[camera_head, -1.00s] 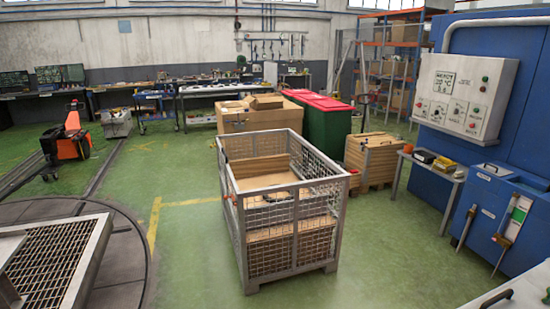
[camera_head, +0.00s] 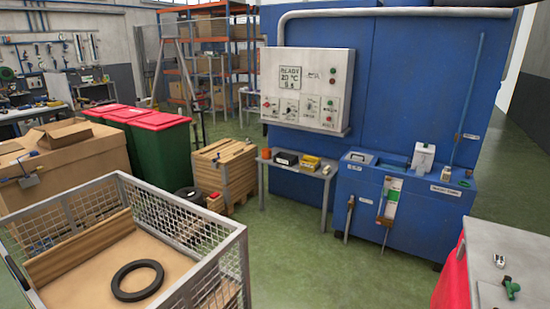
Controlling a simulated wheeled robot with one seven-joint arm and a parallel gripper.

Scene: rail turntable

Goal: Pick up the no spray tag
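I cannot make out a tag that reads as the no spray tag; any lettering is too small. A white and green card-like piece (camera_head: 391,200) hangs on the front of the blue cabinet (camera_head: 352,208) at the right. A white label (camera_head: 446,191) is on the same cabinet's front, further right. A white box-like item (camera_head: 423,156) stands on the cabinet top. My gripper is not in view.
A mesh crate (camera_head: 192,201) with a black ring (camera_head: 137,280) inside stands at front left. A small table (camera_head: 308,170) holds several small items beside the blue cabinet. A grey-topped bench (camera_head: 490,265) is at the right edge. Green floor (camera_head: 320,265) between them is clear.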

